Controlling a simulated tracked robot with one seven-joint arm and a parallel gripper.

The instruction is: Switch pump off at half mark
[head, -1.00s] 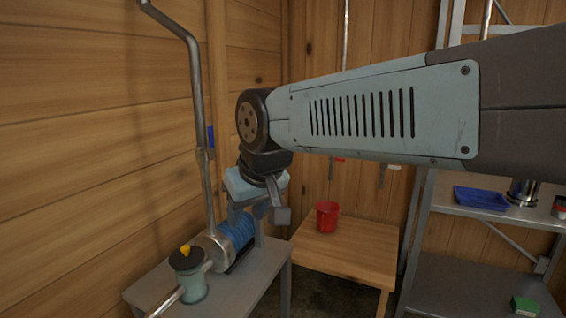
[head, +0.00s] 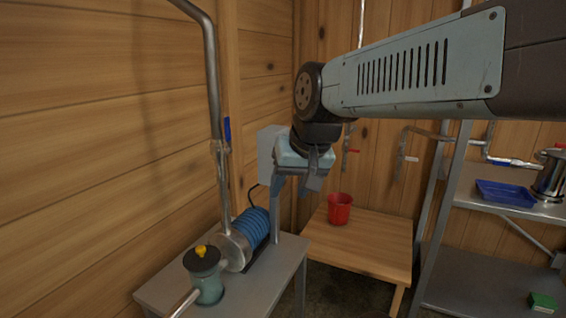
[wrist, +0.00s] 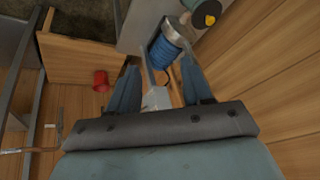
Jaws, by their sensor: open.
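The pump (head: 257,226) has a blue ribbed body and a round steel head, and sits on a grey metal table. It also shows in the wrist view (wrist: 163,52). A grey box (head: 268,155) stands on a post behind the pump, partly hidden by my gripper. In the wrist view a pale grey box (wrist: 156,98) on a post appears between my fingers from that angle; I cannot tell whether they touch it. No switch lever is clear. My gripper (head: 294,188) is open and empty, pointing down above and right of the pump. No half mark is visible.
A teal canister (head: 208,287) with a yellow knob stands on the table (head: 170,293) before the pump. A steel pipe (head: 212,90) rises along the left wall. A red bucket (head: 340,209) sits on a wooden table. Shelves at right hold a blue tray (head: 505,193).

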